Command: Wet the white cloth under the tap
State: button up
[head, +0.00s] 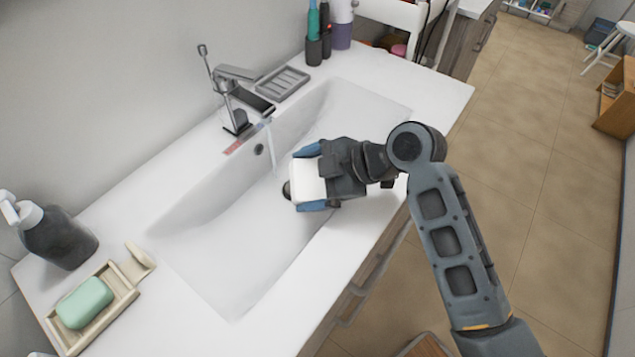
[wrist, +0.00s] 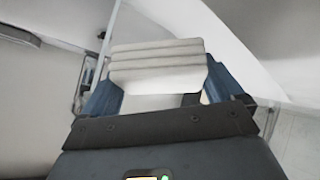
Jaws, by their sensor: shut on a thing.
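The white cloth (head: 308,180) is a folded block held between the blue fingers of my gripper (head: 305,180). My gripper is shut on it over the right part of the sink basin (head: 225,262). In the wrist view the cloth (wrist: 158,62) shows its layered folds between the fingertips (wrist: 158,80). The grey tap (head: 238,80) stands at the back edge of the basin, up and left of the cloth. A thin stream of water (head: 271,142) seems to fall from its spout, just left of and behind the cloth. I cannot tell whether they touch.
A soap dish (head: 115,300) with green soap (head: 84,302) and a dark pump bottle (head: 58,236) stand on the counter at the left. A grey ridged tray (head: 283,82) and a holder with bottles (head: 314,50) are behind the basin. The basin's left part is clear.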

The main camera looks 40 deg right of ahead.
aim_at(307, 184)
jog(key=w+a+f+b, duration=0.1)
jog(key=w+b, duration=0.2)
jog(key=w, duration=0.7)
jog(key=shift+a+f+b, duration=0.3)
jog(key=shift+f+b, duration=0.1)
dwell(0.4)
jog(key=shift+s+d+p, duration=0.2)
jog(key=shift+s+p, duration=0.1)
jog(key=shift+s, duration=1)
jog(key=shift+s+d+p, duration=0.25)
jog(key=shift+s+p, duration=0.1)
jog(key=shift+s, duration=0.95)
jog(key=shift+s+d+p, duration=0.2)
jog(key=shift+s+p, duration=0.1)
jog(key=shift+s, duration=1)
jog(key=shift+s+d+r+p, duration=0.15)
jog(key=shift+s+r+p, duration=0.55)
jog(key=shift+s, duration=0.1)
jog(key=shift+s+d+r+p, duration=0.15)
jog(key=shift+s+r+p, duration=0.55)
jog(key=shift+s, duration=0.1)
jog(key=shift+s+d+r, duration=0.1)
jog(key=shift+s+r, duration=0.45)
jog(key=shift+s, duration=0.3)
jog(key=shift+d, duration=0.1)
